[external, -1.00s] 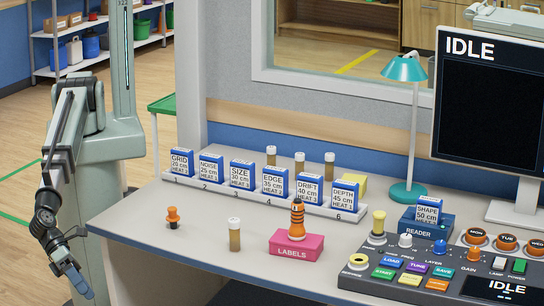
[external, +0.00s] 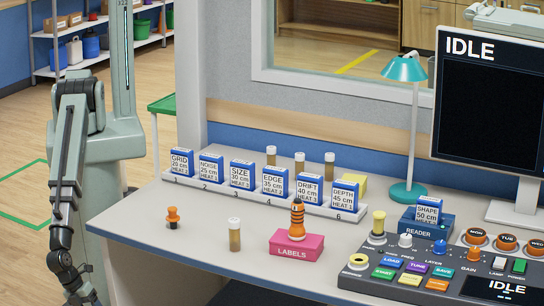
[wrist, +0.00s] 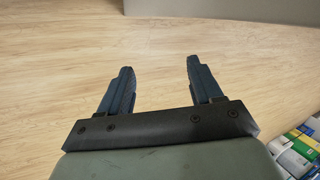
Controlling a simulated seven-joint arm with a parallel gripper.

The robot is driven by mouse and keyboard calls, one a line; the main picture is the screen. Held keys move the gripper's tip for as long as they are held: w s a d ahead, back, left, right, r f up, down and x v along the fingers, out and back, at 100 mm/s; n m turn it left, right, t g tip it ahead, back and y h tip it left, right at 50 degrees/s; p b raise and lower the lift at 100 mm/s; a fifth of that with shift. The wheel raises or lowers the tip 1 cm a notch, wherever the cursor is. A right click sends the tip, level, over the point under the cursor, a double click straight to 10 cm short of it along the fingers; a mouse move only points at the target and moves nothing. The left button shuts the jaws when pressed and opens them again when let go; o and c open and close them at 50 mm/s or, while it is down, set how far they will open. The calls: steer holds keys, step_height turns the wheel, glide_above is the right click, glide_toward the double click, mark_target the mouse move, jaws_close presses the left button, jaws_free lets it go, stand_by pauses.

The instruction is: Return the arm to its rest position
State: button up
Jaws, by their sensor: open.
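My arm hangs down at the left of the external view, beside the desk's left end. In the wrist view my gripper (wrist: 157,80) is open, with its two dark blue fingers apart and nothing between them. The fingers point over bare wooden floor. In the external view the fingertips are out of sight at the bottom edge.
The desk (external: 190,250) stands right of my arm. Floor left of the arm is clear.

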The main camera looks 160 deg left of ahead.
steer(key=s+a+n+g+h, duration=0.2)
steer(key=s+n+g, duration=0.1)
steer(key=s, duration=1)
steer(key=s+a+f+n+g+h, duration=0.1)
steer(key=s+g, duration=0.4)
steer(key=s, duration=0.7)
steer(key=shift+s+a+f+n+h, duration=0.15)
steer(key=shift+s+a+n+h, duration=0.3)
steer(key=shift+a+n, duration=0.55)
steer(key=shift+w, duration=0.1)
